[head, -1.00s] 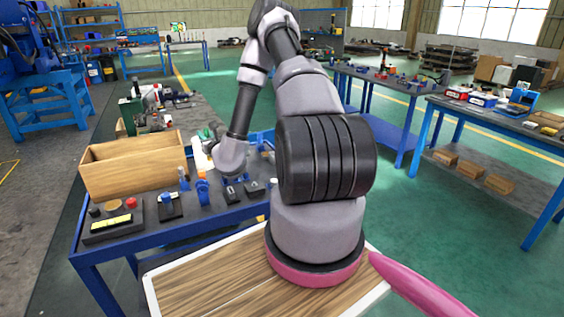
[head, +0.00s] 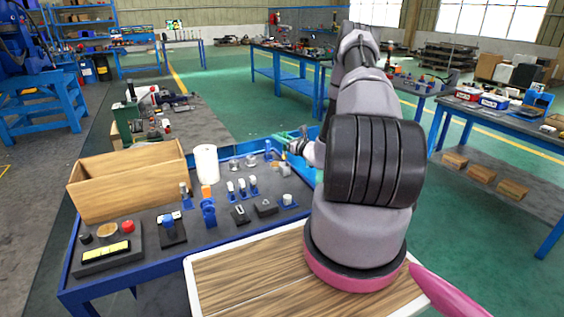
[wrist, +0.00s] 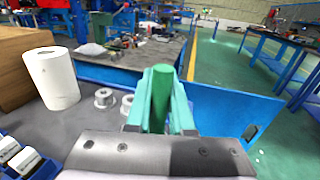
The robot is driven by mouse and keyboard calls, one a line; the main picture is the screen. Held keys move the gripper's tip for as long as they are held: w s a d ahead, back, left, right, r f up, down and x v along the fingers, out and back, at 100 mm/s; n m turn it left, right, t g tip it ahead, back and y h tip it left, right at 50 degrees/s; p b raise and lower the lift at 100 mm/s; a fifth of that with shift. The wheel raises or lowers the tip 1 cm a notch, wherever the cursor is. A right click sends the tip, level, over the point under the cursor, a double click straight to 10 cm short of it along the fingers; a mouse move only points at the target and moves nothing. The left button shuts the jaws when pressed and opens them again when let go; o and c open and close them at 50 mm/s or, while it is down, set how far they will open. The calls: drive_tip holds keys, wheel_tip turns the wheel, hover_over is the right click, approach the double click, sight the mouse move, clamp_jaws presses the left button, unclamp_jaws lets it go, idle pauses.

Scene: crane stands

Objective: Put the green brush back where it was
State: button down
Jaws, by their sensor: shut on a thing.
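My gripper (wrist: 160,108) is shut on a green cylindrical piece, the green brush (wrist: 162,90), which stands upright between the two teal fingers in the wrist view. Its lower end is hidden by the gripper body. In the head view my gripper (head: 291,139) is at the far right corner of the blue workbench (head: 150,262), by its raised blue edge. Only a little green shows there, and I cannot tell brush from fingers. Whether the brush touches the bench is not clear.
A white roll (head: 206,164) stands beside a wooden box (head: 130,182). Two metal spools (wrist: 104,97) sit left of my gripper in the wrist view. Small parts on stands, such as an orange-topped blue holder (head: 208,207), fill the bench front. A blue side panel (wrist: 235,115) rises at right.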

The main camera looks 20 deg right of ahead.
drive_tip(key=shift+f, duration=3.4)
drive_tip(key=shift+f, duration=0.2)
drive_tip(key=c, duration=0.8)
unclamp_jaws()
